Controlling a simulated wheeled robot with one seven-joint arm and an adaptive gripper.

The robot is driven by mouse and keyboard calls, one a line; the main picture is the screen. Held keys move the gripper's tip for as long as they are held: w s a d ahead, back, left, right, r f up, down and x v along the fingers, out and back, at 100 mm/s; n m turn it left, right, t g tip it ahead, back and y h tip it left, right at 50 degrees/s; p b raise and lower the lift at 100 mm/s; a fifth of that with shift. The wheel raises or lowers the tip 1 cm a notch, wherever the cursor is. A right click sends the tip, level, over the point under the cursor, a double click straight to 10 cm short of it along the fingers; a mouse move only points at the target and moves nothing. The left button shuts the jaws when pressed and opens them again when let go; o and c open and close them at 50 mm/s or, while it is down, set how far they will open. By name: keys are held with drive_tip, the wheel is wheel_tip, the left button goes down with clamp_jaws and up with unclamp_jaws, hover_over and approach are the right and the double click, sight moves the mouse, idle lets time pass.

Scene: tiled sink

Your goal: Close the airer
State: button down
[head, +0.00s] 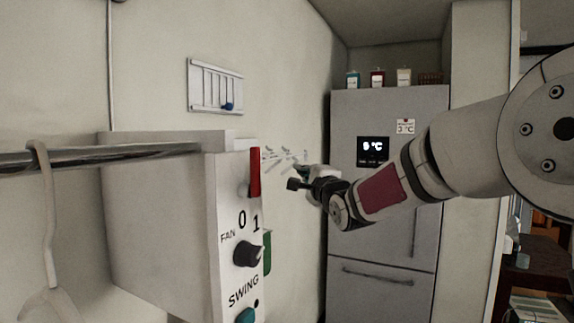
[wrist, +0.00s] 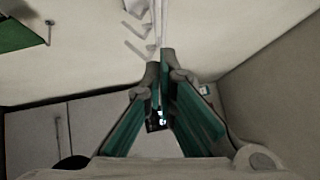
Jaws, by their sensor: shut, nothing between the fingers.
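What looks like the airer (head: 285,157) is a set of thin pale bars at the wall, just beyond the white control box. In the wrist view pale bars with short prongs (wrist: 138,28) run up from the fingertips and probably belong to it. My gripper (head: 298,180) is just right of and below these bars. In the wrist view my gripper (wrist: 160,72) has its teal-padded fingers together with nothing between them. Its tips overlap the lower end of the bars; I cannot tell whether they touch. The airer's wall mount is partly hidden.
A white box with a FAN knob (head: 248,254) and a red tab (head: 254,173) stands in the left foreground. A metal rail (head: 100,155) with a hanger (head: 48,220) meets it. A fridge (head: 385,235) stands behind my gripper. A small slatted panel (head: 215,85) hangs on the wall.

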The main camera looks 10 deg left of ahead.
drive_tip(key=w+a+r+p, duration=0.1)
drive_tip(key=w+a, duration=0.3)
drive_tip(key=a, duration=0.1)
drive_tip(key=shift+d, duration=0.1)
idle(0.3)
drive_tip(key=a+b, duration=0.1)
drive_tip(key=w+a, duration=0.1)
drive_tip(key=a, duration=0.1)
drive_tip(key=a+b, duration=0.1)
drive_tip(key=shift+w+a+b, duration=0.3)
drive_tip(key=shift+a, duration=0.05)
